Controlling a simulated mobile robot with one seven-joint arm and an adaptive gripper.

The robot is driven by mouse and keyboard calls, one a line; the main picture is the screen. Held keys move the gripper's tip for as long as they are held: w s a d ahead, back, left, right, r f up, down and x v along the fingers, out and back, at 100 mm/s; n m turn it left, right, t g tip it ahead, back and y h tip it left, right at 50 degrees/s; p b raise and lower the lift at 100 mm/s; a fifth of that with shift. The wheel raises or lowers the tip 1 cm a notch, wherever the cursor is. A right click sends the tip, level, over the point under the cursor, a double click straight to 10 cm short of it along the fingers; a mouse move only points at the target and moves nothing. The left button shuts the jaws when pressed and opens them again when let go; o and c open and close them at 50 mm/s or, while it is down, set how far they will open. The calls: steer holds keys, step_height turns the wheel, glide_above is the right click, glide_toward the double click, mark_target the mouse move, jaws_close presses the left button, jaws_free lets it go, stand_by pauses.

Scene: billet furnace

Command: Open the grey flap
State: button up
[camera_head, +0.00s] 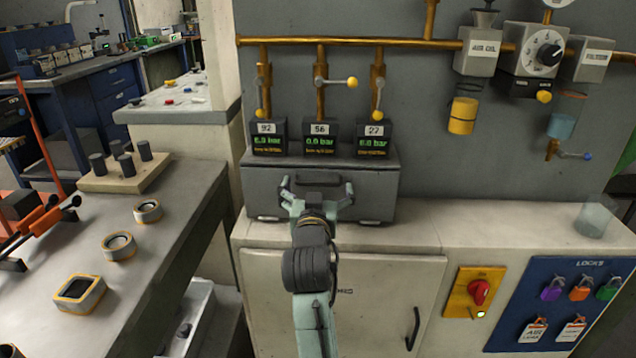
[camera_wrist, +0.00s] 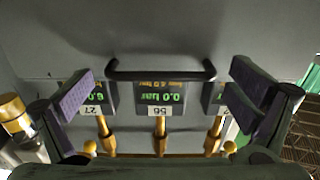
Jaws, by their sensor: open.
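The grey flap (camera_head: 376,195) is the front of a wide grey box under three pressure displays in the head view, and it looks shut. In the wrist view the grey surface (camera_wrist: 160,35) fills the upper part, with a dark bar handle (camera_wrist: 160,76) crossing between my fingers. My gripper (camera_head: 318,187) is in front of the flap, its fingers spread wide. In the wrist view my gripper (camera_wrist: 162,82) has one finger near each end of the handle, apart from it.
Displays 92 (camera_head: 268,137), 56 (camera_head: 319,137) and 27 (camera_head: 374,137) stand above the box, below brass pipes with yellow-knobbed valves. A bench (camera_head: 185,190) with parts is at left. A red switch (camera_head: 480,292) and a blue lock board (camera_head: 556,300) are at lower right.

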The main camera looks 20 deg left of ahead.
steer(key=shift+w+a, duration=0.2)
steer(key=shift+w, duration=0.4)
steer(key=shift+c, duration=0.6)
steer(key=c, duration=1.3)
steer(key=shift+f, duration=0.1)
steer(key=shift+c, duration=0.2)
